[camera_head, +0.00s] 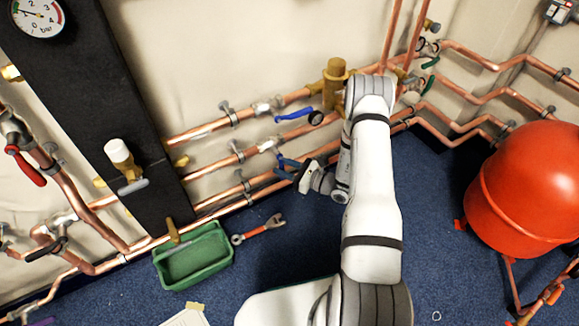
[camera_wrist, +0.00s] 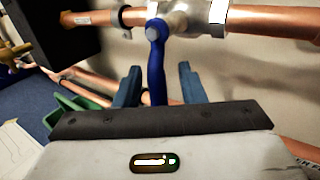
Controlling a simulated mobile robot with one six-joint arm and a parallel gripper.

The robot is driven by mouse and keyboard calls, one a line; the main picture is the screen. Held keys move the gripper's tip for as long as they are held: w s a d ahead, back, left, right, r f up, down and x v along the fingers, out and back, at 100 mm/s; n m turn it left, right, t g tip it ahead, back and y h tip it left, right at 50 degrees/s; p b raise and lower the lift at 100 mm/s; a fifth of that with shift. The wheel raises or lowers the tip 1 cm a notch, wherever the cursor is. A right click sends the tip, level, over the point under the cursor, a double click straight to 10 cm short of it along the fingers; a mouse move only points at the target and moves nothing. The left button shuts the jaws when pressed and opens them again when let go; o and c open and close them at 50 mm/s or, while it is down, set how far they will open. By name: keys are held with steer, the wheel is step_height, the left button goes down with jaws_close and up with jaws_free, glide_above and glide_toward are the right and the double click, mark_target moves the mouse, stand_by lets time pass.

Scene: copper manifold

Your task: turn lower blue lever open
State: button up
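The lower blue lever (camera_wrist: 156,62) hangs down from a silver valve (camera_wrist: 196,14) on a copper pipe in the wrist view. In the head view the lower lever (camera_head: 279,158) is a small blue piece, partly covered by my gripper's fingers. My gripper (camera_wrist: 160,67) has two blue-grey fingers, open, one on each side of the lever. Gaps show between the lever and both fingers. The lever's lower end is hidden behind the gripper body. In the head view my gripper (camera_head: 284,168) is at the lower pipes, below the upper blue lever (camera_head: 295,114).
Copper pipes run along the wall. A green tray (camera_head: 158,262) and a red-handled wrench (camera_head: 258,230) lie on the blue floor to the left. A red tank (camera_head: 530,185) stands at right. A black panel (camera_head: 85,95) with a gauge (camera_head: 38,14) is at left.

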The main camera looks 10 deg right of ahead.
steer(key=shift+w+a, duration=0.4)
steer(key=shift+a, duration=0.15)
steer(key=shift+r, duration=0.1)
jaws_close()
steer(key=shift+d, duration=0.1)
